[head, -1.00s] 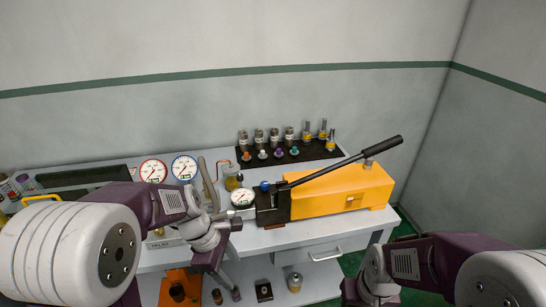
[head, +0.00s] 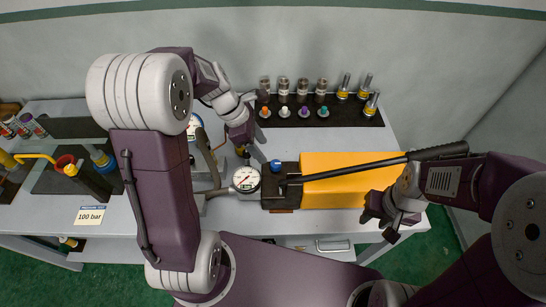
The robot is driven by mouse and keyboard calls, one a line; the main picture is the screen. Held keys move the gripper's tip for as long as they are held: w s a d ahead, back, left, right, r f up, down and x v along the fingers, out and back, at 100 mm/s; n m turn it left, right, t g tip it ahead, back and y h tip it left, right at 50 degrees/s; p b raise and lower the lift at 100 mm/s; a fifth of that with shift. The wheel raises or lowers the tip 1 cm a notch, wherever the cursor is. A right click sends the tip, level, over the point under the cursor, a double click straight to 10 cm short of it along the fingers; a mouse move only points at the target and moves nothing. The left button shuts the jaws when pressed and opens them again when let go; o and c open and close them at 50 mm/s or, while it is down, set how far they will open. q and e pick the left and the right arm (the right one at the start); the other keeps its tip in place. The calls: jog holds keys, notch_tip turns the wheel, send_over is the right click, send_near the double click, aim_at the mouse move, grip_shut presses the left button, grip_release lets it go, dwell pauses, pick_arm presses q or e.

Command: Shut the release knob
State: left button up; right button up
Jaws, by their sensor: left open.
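The hand pump has a yellow body (head: 335,190) with a black block (head: 279,197) at its left end. A small blue knob (head: 276,165), which looks like the release knob, sits at the back of that block. A long black lever (head: 375,164) runs from the block over the body to the right. My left gripper (head: 246,151) is open and empty, pointing down just left of the blue knob and behind the gauge, apart from the knob. My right gripper (head: 380,226) looks open and empty, at the front right of the yellow body, below the lever.
A round gauge (head: 246,179) stands left of the block. A black rack (head: 345,112) with several fittings and coloured caps lies behind. A dark tray (head: 62,172) and a "100 bar" sign (head: 90,216) are at left.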

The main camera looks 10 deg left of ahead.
aim_at(275, 163)
pick_arm(q)
jog(key=x, duration=0.5)
jog(key=w+x, duration=0.1)
jog(key=x, duration=0.2)
jog(key=shift+f+b, duration=0.2)
jog(key=shift+b, duration=0.2)
jog(key=shift+s+d+f, duration=0.2)
jog(key=shift+s+f, duration=0.05)
jog(key=shift+w, duration=0.1)
jog(key=shift+w, duration=0.1)
grip_shut()
